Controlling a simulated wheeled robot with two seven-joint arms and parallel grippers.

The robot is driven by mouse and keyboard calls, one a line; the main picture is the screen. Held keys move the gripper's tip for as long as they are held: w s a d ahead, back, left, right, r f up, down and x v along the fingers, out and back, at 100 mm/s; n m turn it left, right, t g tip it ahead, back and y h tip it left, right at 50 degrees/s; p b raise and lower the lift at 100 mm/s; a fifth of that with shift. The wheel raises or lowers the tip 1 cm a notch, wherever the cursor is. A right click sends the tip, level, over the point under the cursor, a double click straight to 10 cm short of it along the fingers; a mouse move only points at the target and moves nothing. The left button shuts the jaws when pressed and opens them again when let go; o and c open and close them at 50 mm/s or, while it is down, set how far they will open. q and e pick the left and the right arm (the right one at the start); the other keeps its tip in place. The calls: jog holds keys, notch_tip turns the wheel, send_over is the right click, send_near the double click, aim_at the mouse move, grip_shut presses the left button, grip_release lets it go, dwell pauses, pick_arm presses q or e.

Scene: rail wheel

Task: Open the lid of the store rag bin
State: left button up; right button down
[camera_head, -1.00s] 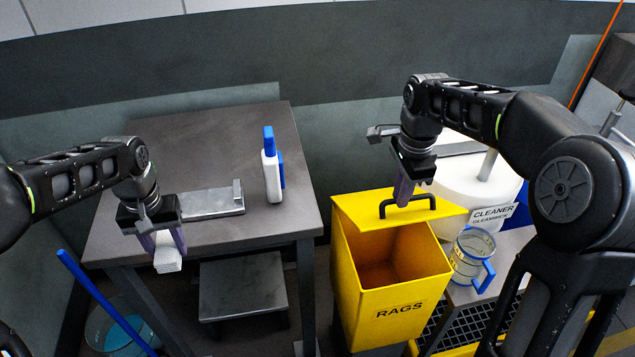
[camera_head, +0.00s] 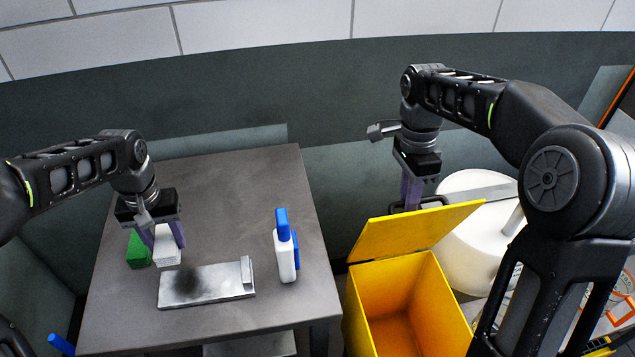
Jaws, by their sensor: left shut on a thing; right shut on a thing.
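The yellow rag bin (camera_head: 400,290) stands open at the right of the table, its inside visible from above. Its yellow lid (camera_head: 415,229) is tilted up at the bin's far edge. My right gripper (camera_head: 411,205) is shut on the lid's dark handle (camera_head: 432,201), behind the raised lid, which partly hides the handle and fingertips. My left gripper (camera_head: 163,240) is shut on a white block-like folded rag (camera_head: 167,247) over the left of the grey table.
A metal plate with a dark smudge (camera_head: 188,284) lies on the table (camera_head: 230,190). A white bottle with a blue top (camera_head: 286,255) stands right of it. A green block (camera_head: 138,250) is beside the white rag. A white drum (camera_head: 465,240) stands behind the bin.

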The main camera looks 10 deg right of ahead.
pick_arm(q)
jog(key=shift+r, duration=0.3)
pick_arm(e)
jog(key=shift+w+r, duration=0.15)
jog(key=shift+w, duration=0.05)
pick_arm(q)
jog(key=shift+w, duration=0.35)
pick_arm(e)
jog(key=shift+w+g, duration=0.3)
jog(key=shift+w, duration=0.15)
jog(key=c, duration=1.5)
grip_release()
jog(key=shift+o, duration=0.2)
jog(key=shift+s, duration=0.1)
